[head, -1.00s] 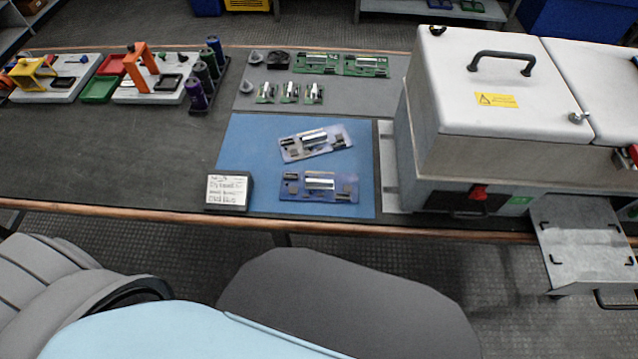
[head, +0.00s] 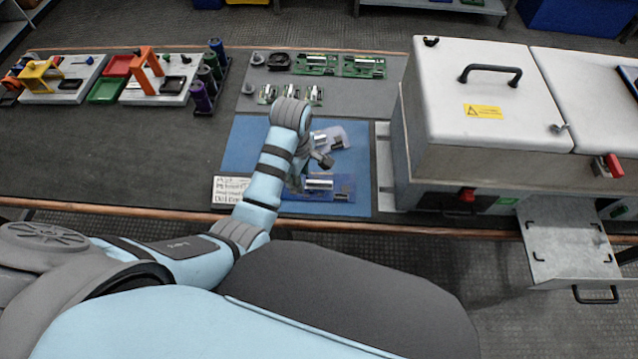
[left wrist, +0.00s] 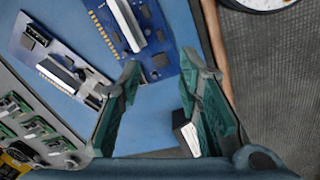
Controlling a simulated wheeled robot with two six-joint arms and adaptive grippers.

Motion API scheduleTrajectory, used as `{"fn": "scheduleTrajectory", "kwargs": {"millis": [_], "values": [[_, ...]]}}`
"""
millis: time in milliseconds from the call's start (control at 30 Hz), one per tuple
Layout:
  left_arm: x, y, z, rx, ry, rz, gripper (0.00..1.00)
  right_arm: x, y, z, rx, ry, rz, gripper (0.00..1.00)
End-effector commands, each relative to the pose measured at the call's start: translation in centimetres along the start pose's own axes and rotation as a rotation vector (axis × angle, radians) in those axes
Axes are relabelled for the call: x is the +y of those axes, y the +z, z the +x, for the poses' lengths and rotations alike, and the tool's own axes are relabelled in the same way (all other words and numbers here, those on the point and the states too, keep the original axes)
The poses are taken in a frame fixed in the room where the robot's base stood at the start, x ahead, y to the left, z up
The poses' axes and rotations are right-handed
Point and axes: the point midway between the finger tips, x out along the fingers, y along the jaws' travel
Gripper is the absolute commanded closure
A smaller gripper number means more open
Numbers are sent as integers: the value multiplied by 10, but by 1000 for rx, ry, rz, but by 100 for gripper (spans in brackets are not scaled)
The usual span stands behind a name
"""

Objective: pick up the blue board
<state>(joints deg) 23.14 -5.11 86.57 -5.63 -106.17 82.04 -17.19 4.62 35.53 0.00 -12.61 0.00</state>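The blue board (head: 342,188), with a silver cylinder on it, lies flat at the front of the blue mat (head: 240,145). In the left wrist view the blue board (left wrist: 160,62) is at the top, just beyond my fingertips. A paler lilac board (head: 338,138) lies tilted behind it; it shows at the left of the wrist view (left wrist: 30,55). My left gripper (head: 300,178) hangs over the mat by the blue board, partly hidden by its own arm. In the wrist view its teal fingers (left wrist: 160,80) are open and empty. My right gripper is not in view.
A small labelled block (head: 229,190) stands at the mat's front left corner. Green boards (head: 316,64) lie behind the mat. A large white machine (head: 470,110) stands close on the right, with a tray (head: 570,250) sticking out. The left table middle is clear.

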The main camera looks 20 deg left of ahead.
Motion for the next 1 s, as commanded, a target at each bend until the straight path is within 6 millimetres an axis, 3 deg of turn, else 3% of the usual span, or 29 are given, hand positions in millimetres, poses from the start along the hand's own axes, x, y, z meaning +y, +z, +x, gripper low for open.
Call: {"fn": "scheduleTrajectory", "kwargs": {"millis": [100, 233, 533, 733, 900, 1000], "values": [[36, 13, -45, -12, -34, -237, 68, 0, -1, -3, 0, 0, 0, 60], [52, 21, -68, -7, -64, -391, 68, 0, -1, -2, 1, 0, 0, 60], [47, 23, 5, -6, -68, -407, 68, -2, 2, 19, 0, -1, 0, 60], [46, 26, 32, -7, -66, -405, 68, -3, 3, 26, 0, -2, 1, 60], [44, 30, 66, -6, -66, -405, 68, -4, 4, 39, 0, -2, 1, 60], [44, 30, 73, -7, -64, -405, 68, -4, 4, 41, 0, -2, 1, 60]]}}
